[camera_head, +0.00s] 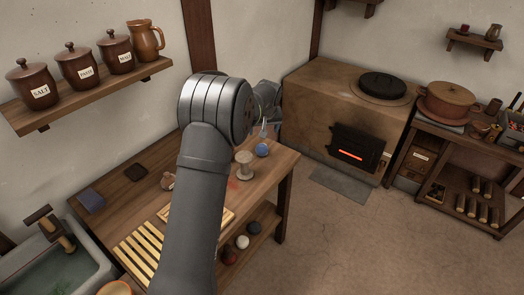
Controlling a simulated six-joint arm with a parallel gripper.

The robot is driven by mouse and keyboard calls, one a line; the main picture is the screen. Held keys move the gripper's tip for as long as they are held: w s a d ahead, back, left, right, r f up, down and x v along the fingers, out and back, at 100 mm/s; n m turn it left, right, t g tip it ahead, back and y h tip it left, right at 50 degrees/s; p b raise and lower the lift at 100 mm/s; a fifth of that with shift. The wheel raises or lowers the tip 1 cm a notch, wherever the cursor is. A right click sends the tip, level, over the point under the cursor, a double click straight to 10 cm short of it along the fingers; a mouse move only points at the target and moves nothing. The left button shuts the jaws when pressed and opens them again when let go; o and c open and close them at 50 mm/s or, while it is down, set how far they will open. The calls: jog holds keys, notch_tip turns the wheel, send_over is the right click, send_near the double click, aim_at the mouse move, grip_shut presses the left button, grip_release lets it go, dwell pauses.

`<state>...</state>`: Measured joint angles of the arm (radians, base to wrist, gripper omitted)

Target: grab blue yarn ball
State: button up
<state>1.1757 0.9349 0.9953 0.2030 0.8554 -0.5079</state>
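The blue yarn ball (262,150) is small and round and sits near the far right corner of the wooden table (284,162). My gripper (264,133) is just above the ball, pointing down and partly hidden behind my arm. Its fingers are small and pale, and I cannot tell how far apart they are. The ball looks to be resting on the tabletop, and I cannot tell whether the fingers touch it.
A pale spool-shaped thing (244,164) stands left of the ball. A slatted wooden rack (148,247) lies at the front. Several balls, one white (242,242), lie on the lower shelf. A stove (335,100) stands behind right. My arm hides the table's middle.

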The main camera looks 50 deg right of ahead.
aim_at(262, 147)
jog(key=x, duration=1.2)
jog(key=shift+a, duration=0.1)
jog(key=shift+s+d+x, duration=0.1)
jog(key=shift+d+x, duration=0.05)
jog(key=shift+x, duration=1.15)
jog(key=shift+s+d+x, duration=0.1)
jog(key=shift+s+x, duration=0.05)
jog(key=shift+x, duration=1.15)
jog(key=c, duration=1)
jog(key=shift+r, duration=0.1)
jog(key=shift+c, duration=0.2)
